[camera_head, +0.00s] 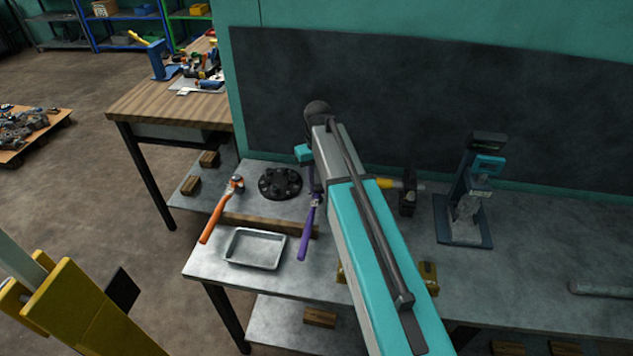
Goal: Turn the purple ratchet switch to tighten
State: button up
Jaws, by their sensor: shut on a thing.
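The purple ratchet (309,230) is at the left part of the grey workbench, its handle pointing toward the near edge. Its upper end, with the switch, is too small and too covered to make out. My arm reaches in from the lower right, and my gripper (311,179) is at the upper end of the ratchet, partly hidden behind the arm. The gripper is shut on the purple ratchet. The fingertips cannot be seen clearly.
An orange-handled ratchet (217,217), a black round flange (280,183) and a metal tray (254,249) lie left of the purple ratchet. A hammer (407,190) and a teal-and-black stand (470,195) are to the right. The bench's right front is largely clear.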

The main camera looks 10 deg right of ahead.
aim_at(318, 187)
dwell(0.3)
jog(key=o, duration=1)
jog(key=shift+o, duration=0.2)
jog(key=shift+r, duration=0.2)
notch_tip(318, 187, up, 13)
jog(key=b, duration=0.3)
jog(key=shift+r, duration=0.2)
jog(key=shift+r, duration=0.1)
